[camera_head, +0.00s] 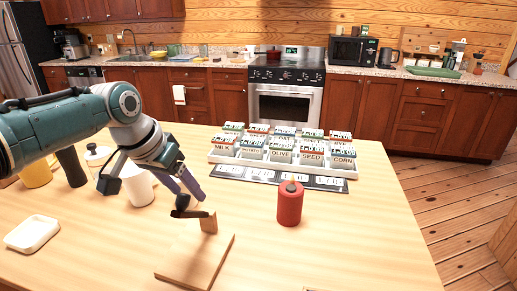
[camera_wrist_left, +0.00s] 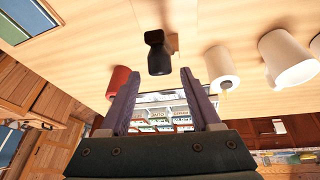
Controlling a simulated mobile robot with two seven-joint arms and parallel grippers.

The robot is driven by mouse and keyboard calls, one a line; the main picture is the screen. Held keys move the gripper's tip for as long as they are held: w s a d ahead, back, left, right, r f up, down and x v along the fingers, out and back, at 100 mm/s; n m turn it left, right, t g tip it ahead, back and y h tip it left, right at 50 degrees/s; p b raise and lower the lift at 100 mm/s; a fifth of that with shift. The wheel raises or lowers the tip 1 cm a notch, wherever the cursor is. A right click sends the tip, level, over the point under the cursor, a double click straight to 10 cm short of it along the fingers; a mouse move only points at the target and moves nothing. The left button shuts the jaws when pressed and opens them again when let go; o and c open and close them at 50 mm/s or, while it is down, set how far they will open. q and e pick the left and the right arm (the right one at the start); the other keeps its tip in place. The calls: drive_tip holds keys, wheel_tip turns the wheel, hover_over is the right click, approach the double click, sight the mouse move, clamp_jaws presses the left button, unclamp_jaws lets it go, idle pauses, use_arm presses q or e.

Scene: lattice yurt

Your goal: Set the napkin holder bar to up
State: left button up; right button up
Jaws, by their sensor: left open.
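The napkin holder has a flat wooden base (camera_head: 195,262) on the table and a short wooden post (camera_head: 209,223). Its dark bar (camera_head: 188,213) sticks out to the left from the top of the post, looking roughly level, with a dark end piece. In the left wrist view the dark bar (camera_wrist_left: 158,52) shows end-on just beyond the fingertips. My left gripper (camera_head: 189,196) is open, its two purple-grey fingers just above and behind the bar. The wrist view shows a gap between the fingertips (camera_wrist_left: 158,74) with nothing held. Whether a finger touches the bar cannot be told. My right gripper is not in view.
A red candle (camera_head: 290,203) stands right of the holder. A white tray (camera_head: 334,170) of labelled packets lies behind. The table's front right is clear.

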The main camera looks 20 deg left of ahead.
use_arm(q)
drive_tip(key=p+v, duration=0.1)
drive_tip(key=v, duration=0.8)
drive_tip(key=shift+r+p, duration=0.25)
drive_tip(key=shift+p, duration=0.1)
